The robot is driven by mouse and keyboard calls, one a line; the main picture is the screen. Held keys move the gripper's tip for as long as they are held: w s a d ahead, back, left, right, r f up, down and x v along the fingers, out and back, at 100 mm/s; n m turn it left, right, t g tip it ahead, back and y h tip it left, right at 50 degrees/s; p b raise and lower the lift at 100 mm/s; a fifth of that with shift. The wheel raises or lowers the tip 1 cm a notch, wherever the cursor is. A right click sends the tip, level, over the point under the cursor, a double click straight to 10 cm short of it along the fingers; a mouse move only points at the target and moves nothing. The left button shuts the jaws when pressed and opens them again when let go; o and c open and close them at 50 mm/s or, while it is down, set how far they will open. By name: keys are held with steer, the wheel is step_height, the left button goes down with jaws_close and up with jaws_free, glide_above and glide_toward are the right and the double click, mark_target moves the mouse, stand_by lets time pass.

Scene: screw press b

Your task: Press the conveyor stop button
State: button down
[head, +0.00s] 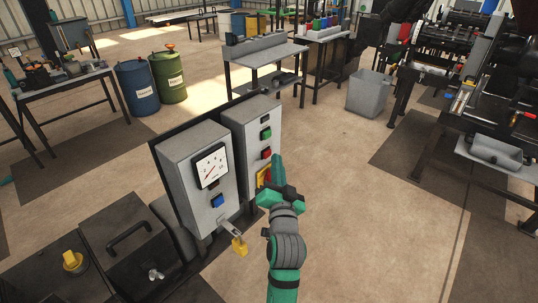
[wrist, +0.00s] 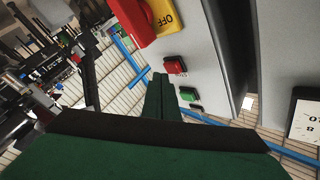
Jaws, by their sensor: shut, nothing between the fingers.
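A grey control box (head: 249,122) carries a red button (head: 266,153) below a green button (head: 266,134). In the wrist view the red button (wrist: 174,64) has a STOP label beside it, and the green button (wrist: 188,94) sits farther along the same face. My gripper (head: 277,160) is shut and empty in front of this box, just right of the red button in the head view. In the wrist view its closed fingertips (wrist: 159,80) lie left of and slightly below the red button, with a small gap in the picture. I cannot tell the exact depth between them.
A red and yellow OFF switch (wrist: 146,18) sits close to the red button. A second grey box with a gauge (head: 211,165), a blue button (head: 218,201) and a yellow padlock (head: 239,246) stands to the left. Open floor (head: 335,180) lies to the right.

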steer(key=shift+s+d, duration=0.15)
steer(key=shift+d, duration=0.1)
steer(key=shift+s+d, duration=0.7)
steer(key=shift+d, duration=0.3)
steer(key=shift+s+d, duration=0.7)
steer(key=shift+d, duration=0.25)
steer(key=s+d+f+n+g+h, duration=0.1)
steer(key=s+f+n+g+h, duration=0.15)
steer(key=s+f, duration=1.7)
steer(key=s+a+f+n, duration=0.1)
steer(key=s, duration=1.2)
steer(key=s+a+f+n+g, duration=0.1)
steer(key=s+f+n, duration=0.1)
steer(key=s, duration=1.1)
steer(key=shift+f, duration=0.2)
steer(key=shift+s+g+h, duration=0.1)
steer(key=shift+g+h, duration=0.15)
